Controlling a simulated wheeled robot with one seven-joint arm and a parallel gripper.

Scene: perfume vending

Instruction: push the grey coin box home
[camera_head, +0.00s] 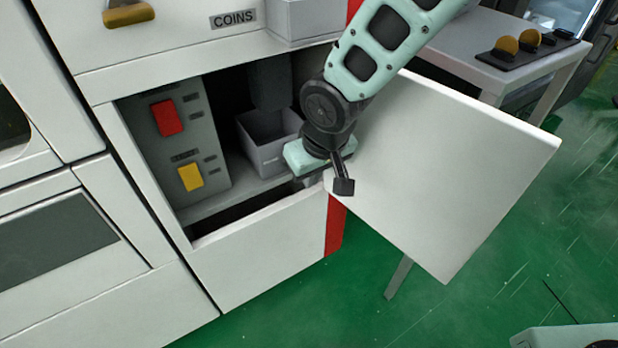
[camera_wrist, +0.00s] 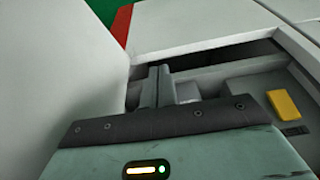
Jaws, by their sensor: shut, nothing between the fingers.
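The grey coin box (camera_head: 262,148) is an open-topped box on the shelf inside the cabinet's open lower compartment, under a dark chute. Its right end is hidden behind my gripper (camera_head: 305,160), which is at the compartment's right side by the door hinge. In the wrist view my gripper's fingers (camera_wrist: 152,86) are together and empty. A pale grey surface (camera_wrist: 188,91) just right of them may be the coin box. Whether the fingers touch the box I cannot tell.
The white cabinet door (camera_head: 450,175) stands wide open to the right, close to my wrist. A grey panel with a red switch (camera_head: 167,117) and a yellow switch (camera_head: 190,177) is left of the box. A side table (camera_head: 500,50) is behind the door.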

